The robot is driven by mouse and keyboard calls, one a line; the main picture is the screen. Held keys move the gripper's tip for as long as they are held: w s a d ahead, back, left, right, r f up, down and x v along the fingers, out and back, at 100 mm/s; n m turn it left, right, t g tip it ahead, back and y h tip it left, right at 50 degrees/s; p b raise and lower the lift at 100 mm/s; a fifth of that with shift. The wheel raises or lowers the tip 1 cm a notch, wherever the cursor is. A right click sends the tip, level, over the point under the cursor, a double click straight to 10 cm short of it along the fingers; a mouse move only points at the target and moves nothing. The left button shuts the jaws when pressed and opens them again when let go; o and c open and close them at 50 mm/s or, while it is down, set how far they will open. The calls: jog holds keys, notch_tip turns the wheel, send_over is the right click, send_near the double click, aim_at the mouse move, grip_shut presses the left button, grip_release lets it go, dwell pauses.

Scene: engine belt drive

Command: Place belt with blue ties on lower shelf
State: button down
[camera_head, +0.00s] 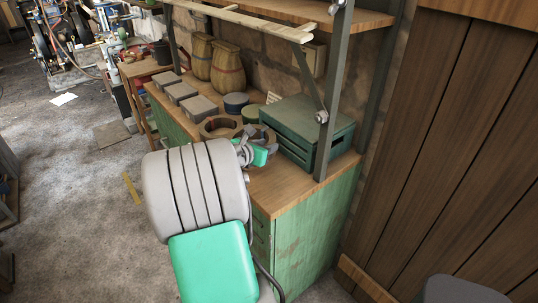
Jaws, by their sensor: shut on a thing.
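My gripper (247,150) is at the near end of the bench top, partly hidden behind my own arm. It is shut on a dark grey coiled belt (268,139), which is partly covered by the gripper. I cannot make out blue ties on it. A brown coiled belt (207,129) lies just left of it on the bench. A wooden shelf board (345,14) is above the bench at the top of the view. A pale slatted rail (250,22) runs in front of and below it. I cannot tell which is the lower shelf.
The green bench (292,200) carries a green toolbox (308,130) right of my gripper, round tins (236,103), grey blocks (199,107) and woven sacks (228,68). A metal shelf post (335,90) stands at the toolbox. Wooden planks (450,130) close off the right side.

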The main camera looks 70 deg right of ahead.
jog(key=shift+s+d+f, duration=0.2)
jog(key=shift+s, duration=0.05)
jog(key=shift+s+d+f, duration=0.1)
jog(key=shift+s+f, duration=0.1)
jog(key=shift+f, duration=1.7)
jog(key=c, duration=1)
grip_release()
